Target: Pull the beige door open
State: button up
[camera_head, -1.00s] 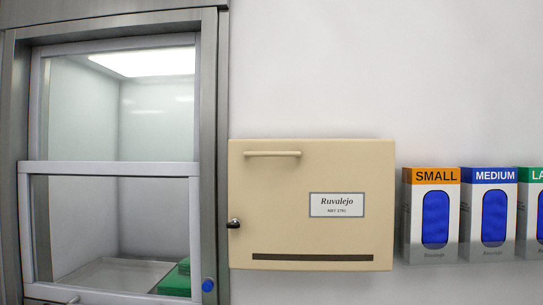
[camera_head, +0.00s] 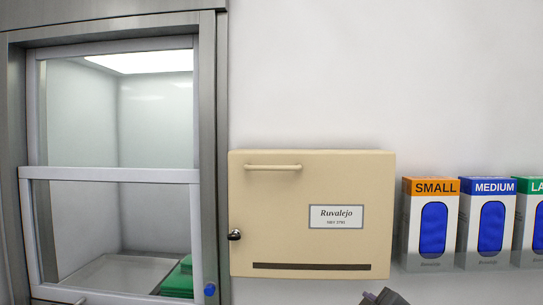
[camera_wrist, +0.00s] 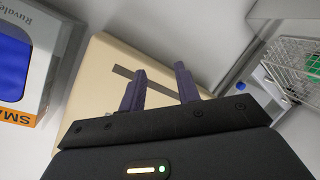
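The beige door (camera_head: 290,222) is the front of a box on the wall, and it looks shut. It has a horizontal bar handle (camera_head: 273,167) at its upper left, a dark knob or latch (camera_head: 235,235) at its left edge and a label (camera_head: 336,217). My gripper shows only as a small dark part at the bottom edge of the head view, below the box. In the wrist view my gripper (camera_wrist: 161,88) has its two purple-grey fingers apart with nothing between them. The beige box (camera_wrist: 100,75) lies beyond the fingers; the handle is not visible there.
Glove boxes (camera_head: 430,224) stand right of the beige box; one is close on the left in the wrist view (camera_wrist: 25,60). A glazed hood (camera_head: 115,170) with a metal frame is on the left. A wire basket (camera_wrist: 295,65) shows at the right of the wrist view. The wall above is clear.

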jog(key=a+r+n+t+y+p, duration=0.25)
jog(key=r+n+y, duration=0.35)
jog(key=r, duration=1)
jog(key=n+g+y+p, duration=0.3)
jog(key=n+y, duration=0.3)
jog(key=n, duration=0.6)
send_near(273, 169)
jog(key=p+x, duration=0.8)
jog(key=x, duration=0.3)
jog(key=shift+s, duration=0.1)
jog(key=shift+f, duration=0.1)
grip_shut()
